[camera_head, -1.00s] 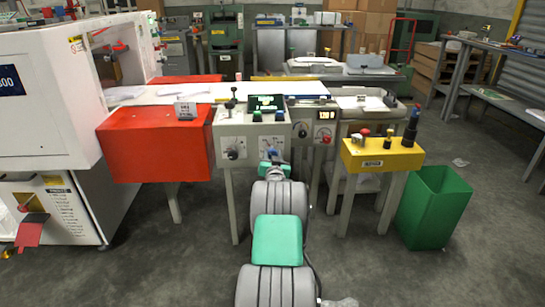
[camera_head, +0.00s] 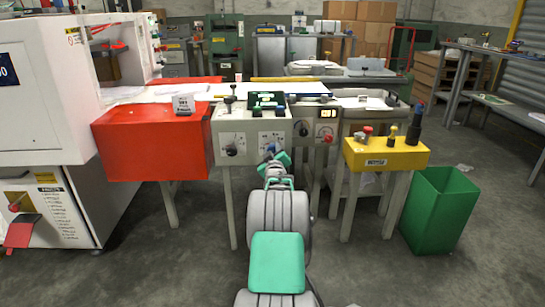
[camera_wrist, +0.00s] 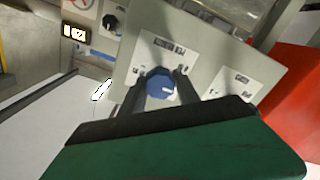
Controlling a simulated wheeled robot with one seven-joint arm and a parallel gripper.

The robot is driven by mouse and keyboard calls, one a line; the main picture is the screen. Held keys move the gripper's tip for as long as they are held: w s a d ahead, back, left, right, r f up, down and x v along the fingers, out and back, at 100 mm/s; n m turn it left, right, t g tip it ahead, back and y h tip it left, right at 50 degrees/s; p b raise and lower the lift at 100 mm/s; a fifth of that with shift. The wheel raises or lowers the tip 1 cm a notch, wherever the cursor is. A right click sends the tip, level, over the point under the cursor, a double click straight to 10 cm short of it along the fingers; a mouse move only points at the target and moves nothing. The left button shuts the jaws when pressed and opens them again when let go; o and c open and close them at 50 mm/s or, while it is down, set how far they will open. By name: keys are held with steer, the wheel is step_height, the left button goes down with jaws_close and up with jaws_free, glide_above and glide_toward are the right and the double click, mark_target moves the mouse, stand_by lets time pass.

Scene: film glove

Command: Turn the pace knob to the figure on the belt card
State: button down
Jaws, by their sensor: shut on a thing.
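A blue knob (camera_wrist: 161,84) sits on a white label plate of a pale grey control panel (camera_wrist: 205,50). My gripper (camera_wrist: 160,90) has its two dark fingers shut on the sides of this knob in the wrist view. In the head view the blue knob (camera_head: 269,148) is at the panel's lower right, with my gripper (camera_head: 273,156) at it. The pointer and scale figures are too small to read. A small card (camera_head: 183,104) stands on the red box at the left; its print is too blurred to read surely.
A black knob (camera_head: 231,151) is left of the blue one. A yellow button stand (camera_head: 415,157) and green bin (camera_head: 438,210) stand further right.

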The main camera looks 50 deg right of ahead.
steer(key=shift+n+b, duration=0.5)
steer(key=shift+n, duration=0.4)
steer(key=c, duration=0.9)
jaws_free()
steer(key=p+v, duration=0.2)
steer(key=v, duration=0.6)
